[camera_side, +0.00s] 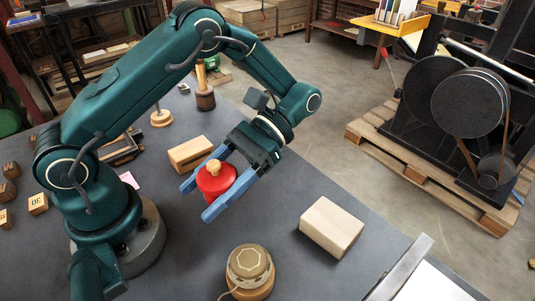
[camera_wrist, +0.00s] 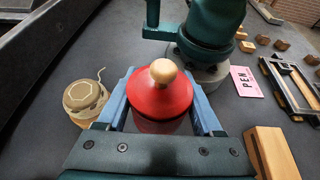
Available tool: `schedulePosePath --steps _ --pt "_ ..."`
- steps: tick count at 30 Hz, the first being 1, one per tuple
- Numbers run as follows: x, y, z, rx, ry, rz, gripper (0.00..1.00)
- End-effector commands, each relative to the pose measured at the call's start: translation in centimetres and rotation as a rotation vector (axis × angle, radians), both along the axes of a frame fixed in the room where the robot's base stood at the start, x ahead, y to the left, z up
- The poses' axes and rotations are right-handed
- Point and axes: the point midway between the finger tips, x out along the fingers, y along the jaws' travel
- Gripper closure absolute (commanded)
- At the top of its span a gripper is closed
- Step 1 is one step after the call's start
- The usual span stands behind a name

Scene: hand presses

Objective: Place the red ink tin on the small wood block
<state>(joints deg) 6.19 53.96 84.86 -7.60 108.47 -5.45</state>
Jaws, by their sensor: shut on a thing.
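The red ink tin (camera_side: 216,181) has a domed red lid with a pale wooden knob. My gripper (camera_side: 198,200) is shut on it, with one blue finger on each side. In the wrist view the tin (camera_wrist: 160,98) sits upright between the fingers, its lower part partly hidden. A small orange-brown wood block (camera_side: 190,154) lies on the table just behind the tin in the side view. It also shows at the lower right of the wrist view (camera_wrist: 272,155). A larger pale wood block (camera_side: 331,228) lies to the right, apart from the gripper.
A beige tin on a round wooden base (camera_side: 250,272) stands near the front edge. A wooden-handled tool (camera_side: 204,92), a round wooden stand (camera_side: 161,117) and a dark frame (camera_side: 122,148) stand farther back.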

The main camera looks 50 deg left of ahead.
Motion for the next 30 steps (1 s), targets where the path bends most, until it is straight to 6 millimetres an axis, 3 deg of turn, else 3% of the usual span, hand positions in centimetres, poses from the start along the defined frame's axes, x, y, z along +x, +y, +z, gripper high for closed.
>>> schedulePosePath --steps 6,13,21,24,30 --pt "3.0 -4.4 1.7 -0.002 -0.004 0.362 1.00" --pt "8.0 -7.2 4.6 -0.004 -0.007 0.693 1.00" --pt "13.9 -6.3 7.3 -0.002 -0.005 0.972 1.00" --pt "15.2 -5.2 7.3 0.000 -0.003 1.037 1.00" --pt "15.8 -3.8 6.6 0.001 -0.001 1.088 1.00"
